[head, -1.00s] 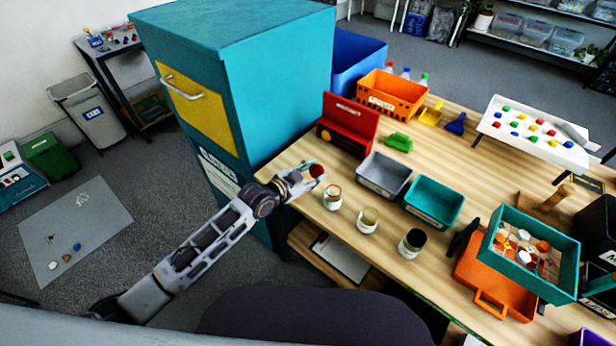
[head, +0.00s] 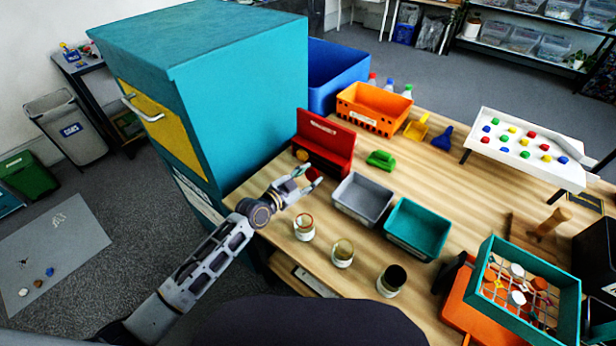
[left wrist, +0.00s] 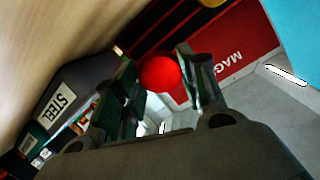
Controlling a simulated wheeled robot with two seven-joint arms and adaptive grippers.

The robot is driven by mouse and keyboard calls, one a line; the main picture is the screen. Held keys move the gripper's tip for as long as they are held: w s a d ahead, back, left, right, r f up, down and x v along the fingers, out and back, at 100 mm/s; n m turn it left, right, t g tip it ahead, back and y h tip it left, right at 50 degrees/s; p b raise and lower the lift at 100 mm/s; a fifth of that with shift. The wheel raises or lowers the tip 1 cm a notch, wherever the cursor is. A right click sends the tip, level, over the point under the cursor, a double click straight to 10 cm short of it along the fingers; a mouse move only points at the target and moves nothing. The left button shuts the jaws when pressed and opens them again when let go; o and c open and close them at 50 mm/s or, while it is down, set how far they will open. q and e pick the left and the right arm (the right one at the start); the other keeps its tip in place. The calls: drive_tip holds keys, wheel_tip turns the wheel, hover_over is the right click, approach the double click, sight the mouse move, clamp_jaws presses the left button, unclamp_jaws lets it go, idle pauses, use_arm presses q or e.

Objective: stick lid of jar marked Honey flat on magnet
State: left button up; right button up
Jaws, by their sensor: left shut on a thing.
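My left gripper (head: 308,177) is shut on a red round lid (head: 314,173), held above the table's left part. In the left wrist view the red lid (left wrist: 160,74) sits between the two fingertips. The red magnet block (head: 325,138) stands just behind the gripper, with a white label and a yellow round piece (head: 302,155) low on its front at the left. In the left wrist view the red magnet face (left wrist: 240,45) shows part of its lettering, and the lid appears apart from it. Three jars (head: 304,229) (head: 342,256) (head: 391,283) stand in front; their labels are unreadable.
A grey bin (head: 345,208), marked STEEL in the wrist view, and a teal bin (head: 405,246) stand right of the gripper. A teal cabinet (head: 230,110) rises close on the left. An orange crate (head: 370,120) and green piece (head: 381,160) lie behind.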

sight(309, 180)
use_arm(q)
drive_tip(key=shift+w+d+f, duration=0.2)
drive_tip(key=shift+w+f, duration=0.05)
drive_tip(key=shift+f, duration=0.05)
use_arm(e)
drive_tip(key=shift+w+d+f, duration=0.15)
drive_tip(key=shift+d+f, duration=0.05)
drive_tip(key=shift+d, duration=0.1)
drive_tip(key=shift+s, duration=0.2)
use_arm(q)
drive_tip(key=shift+w+d+f+b, duration=0.1)
drive_tip(key=shift+w+f+b, duration=0.1)
drive_tip(key=shift+b, duration=0.15)
use_arm(e)
drive_tip(key=shift+a+f, duration=0.1)
drive_tip(key=shift+f, duration=0.15)
